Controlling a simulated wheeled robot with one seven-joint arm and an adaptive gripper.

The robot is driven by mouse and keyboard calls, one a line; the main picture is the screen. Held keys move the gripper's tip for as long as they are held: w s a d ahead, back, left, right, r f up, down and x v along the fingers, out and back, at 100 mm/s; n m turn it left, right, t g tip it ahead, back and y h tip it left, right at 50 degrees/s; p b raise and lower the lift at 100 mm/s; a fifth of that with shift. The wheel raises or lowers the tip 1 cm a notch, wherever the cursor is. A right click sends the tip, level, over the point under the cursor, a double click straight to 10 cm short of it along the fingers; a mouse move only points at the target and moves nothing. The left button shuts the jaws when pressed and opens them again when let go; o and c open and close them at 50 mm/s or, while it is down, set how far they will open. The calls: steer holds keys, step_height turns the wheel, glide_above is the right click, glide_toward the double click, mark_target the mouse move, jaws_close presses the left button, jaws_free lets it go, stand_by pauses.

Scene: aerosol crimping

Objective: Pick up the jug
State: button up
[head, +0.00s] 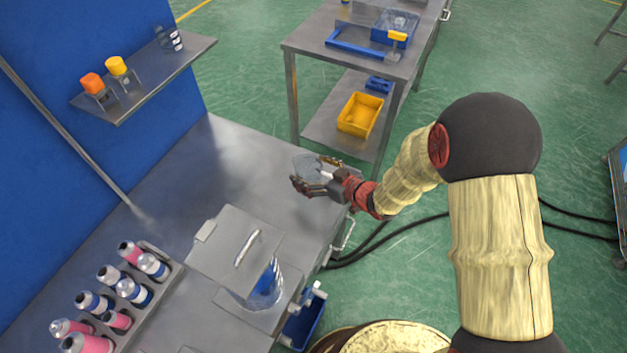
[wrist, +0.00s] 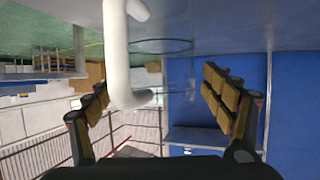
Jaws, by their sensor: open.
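The jug (head: 306,165) looks clear, with a white handle, and stands on the grey worktop near its far right corner. In the head view my gripper (head: 318,185) is at the jug and partly covers it. In the wrist view the white curved handle (wrist: 117,50) shows large, between the two open fingers of my gripper (wrist: 160,88) and nearer the left one. A thin round outline of the clear body shows behind it. I cannot tell whether either finger touches the handle. Nothing is clamped between the fingers.
A grey lidded box (head: 235,245) with a clear blue-striped vessel (head: 266,288) stands nearer on the worktop. A rack (head: 165,283) of several cans is at lower left. A shelf (head: 150,80) hangs on the blue wall. A trolley (head: 345,65) with a yellow bin (head: 360,114) stands beyond.

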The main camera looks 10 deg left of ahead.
steer(key=c, duration=0.3)
steer(key=c, duration=0.9)
